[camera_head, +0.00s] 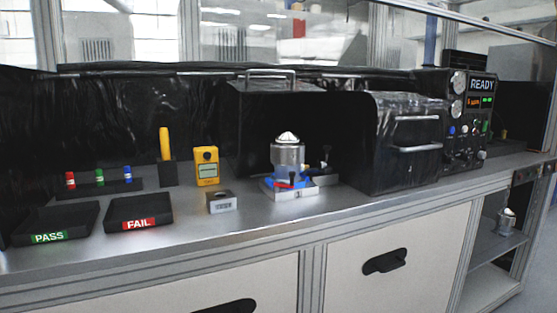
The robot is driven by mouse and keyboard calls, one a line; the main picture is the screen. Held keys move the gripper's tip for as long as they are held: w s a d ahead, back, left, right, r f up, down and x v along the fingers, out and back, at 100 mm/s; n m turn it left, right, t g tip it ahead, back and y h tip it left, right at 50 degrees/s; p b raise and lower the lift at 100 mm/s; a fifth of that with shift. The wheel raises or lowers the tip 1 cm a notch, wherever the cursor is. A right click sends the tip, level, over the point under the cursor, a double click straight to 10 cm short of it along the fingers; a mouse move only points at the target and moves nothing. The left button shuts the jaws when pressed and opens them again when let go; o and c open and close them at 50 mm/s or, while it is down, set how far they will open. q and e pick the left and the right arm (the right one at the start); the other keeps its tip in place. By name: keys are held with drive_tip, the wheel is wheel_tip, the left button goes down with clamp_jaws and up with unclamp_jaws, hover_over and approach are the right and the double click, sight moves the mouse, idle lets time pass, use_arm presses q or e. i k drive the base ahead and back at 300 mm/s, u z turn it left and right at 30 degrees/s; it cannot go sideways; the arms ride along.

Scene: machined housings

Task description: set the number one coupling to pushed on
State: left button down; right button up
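A silver machined housing (288,155) with a pale domed top stands upright in a blue and white fixture (291,190) on the bench. A red part (286,184) shows low at its front, and a black fitting (325,166) sits at its right side. Three small coloured fittings, red (70,180), green (99,177) and blue (127,173), stand in a dark rack at the left. I cannot make out a number on any coupling, nor whether one is pushed on. Neither of my grippers is in view.
A black hood (268,100) stands behind the fixture, with a black handled box (405,145) and READY panel (468,120) at right. Another housing (506,221) sits on a lower shelf.

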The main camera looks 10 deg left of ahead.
sight(325, 166)
drive_tip(key=k, duration=0.55)
drive_tip(key=z, duration=0.75)
drive_tip(key=i, duration=1.35)
drive_tip(key=u, duration=0.35)
